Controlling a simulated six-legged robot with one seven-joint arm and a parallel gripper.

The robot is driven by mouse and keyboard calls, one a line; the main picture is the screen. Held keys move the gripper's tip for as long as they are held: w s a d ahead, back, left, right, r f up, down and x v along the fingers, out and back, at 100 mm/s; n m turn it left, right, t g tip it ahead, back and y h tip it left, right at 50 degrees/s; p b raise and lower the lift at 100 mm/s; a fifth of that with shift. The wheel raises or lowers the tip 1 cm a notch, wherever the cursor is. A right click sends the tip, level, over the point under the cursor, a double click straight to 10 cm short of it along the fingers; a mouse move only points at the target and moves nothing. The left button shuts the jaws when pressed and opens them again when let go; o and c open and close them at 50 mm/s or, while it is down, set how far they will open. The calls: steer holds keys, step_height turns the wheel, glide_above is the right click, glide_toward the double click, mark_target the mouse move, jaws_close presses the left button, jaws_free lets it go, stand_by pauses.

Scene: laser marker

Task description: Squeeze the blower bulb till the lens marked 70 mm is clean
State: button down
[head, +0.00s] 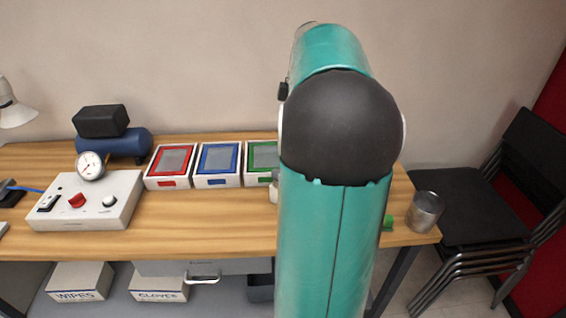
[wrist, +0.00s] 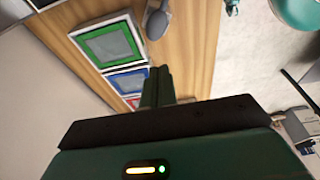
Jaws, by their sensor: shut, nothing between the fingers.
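My gripper (wrist: 157,88) shows in the wrist view with its green fingers together and nothing between them, above the wooden bench. In the head view my arm hides it. A grey rounded object with a narrow end (wrist: 157,22) lies on the bench beyond the fingertips, beside the green-framed box (wrist: 108,42); I cannot tell whether it is the blower bulb. A small pale object (head: 273,187) shows at the left edge of my arm in the head view, mostly hidden. No lens marked 70 mm can be made out, and no marking is readable.
Red (head: 170,163), blue (head: 217,162) and green (head: 262,160) framed boxes stand along the bench back. A control box (head: 85,200) with a gauge and a blue tank (head: 115,143) are at left. A metal cup (head: 426,212) stands near the right edge; stacked chairs (head: 480,200) are beyond.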

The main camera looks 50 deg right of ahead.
steer(key=x, duration=0.8)
steer(key=d+x, duration=0.1)
steer(key=x, duration=0.3)
steer(key=shift+s+f, duration=0.3)
steer(key=shift+f, duration=0.7)
steer(key=shift+x, duration=0.95)
steer(key=shift+s, duration=0.2)
